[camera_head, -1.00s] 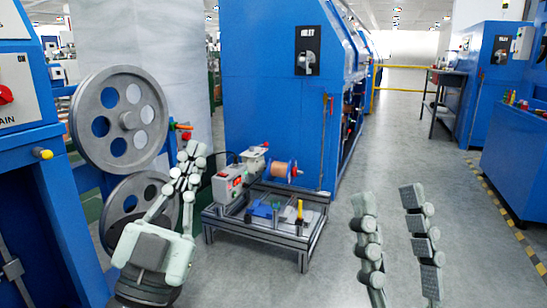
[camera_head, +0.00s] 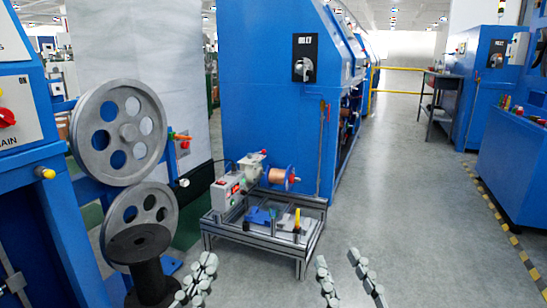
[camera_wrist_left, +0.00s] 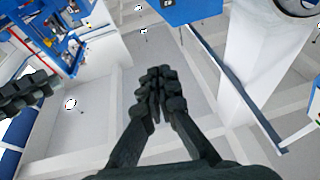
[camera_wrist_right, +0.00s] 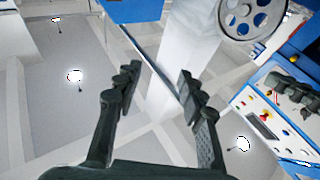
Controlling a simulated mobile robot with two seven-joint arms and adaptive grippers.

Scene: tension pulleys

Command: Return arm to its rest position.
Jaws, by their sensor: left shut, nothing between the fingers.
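My left gripper (camera_head: 200,276) is low in the head view, just right of a black spool, with its fingers together. The left wrist view shows its fingertips (camera_wrist_left: 160,90) closed with nothing between them. My right gripper (camera_head: 345,272) is at the bottom edge, right of centre. In the right wrist view its fingers (camera_wrist_right: 158,85) stand well apart, with nothing between them. Both arms are mostly below the head view.
Two grey pulley wheels (camera_head: 119,131) stand at the left on a blue machine. The black spool (camera_head: 142,258) stands before them. A low metal-frame stand (camera_head: 255,237) carries a small winder with a copper spool (camera_head: 278,176). The floor to the right is clear.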

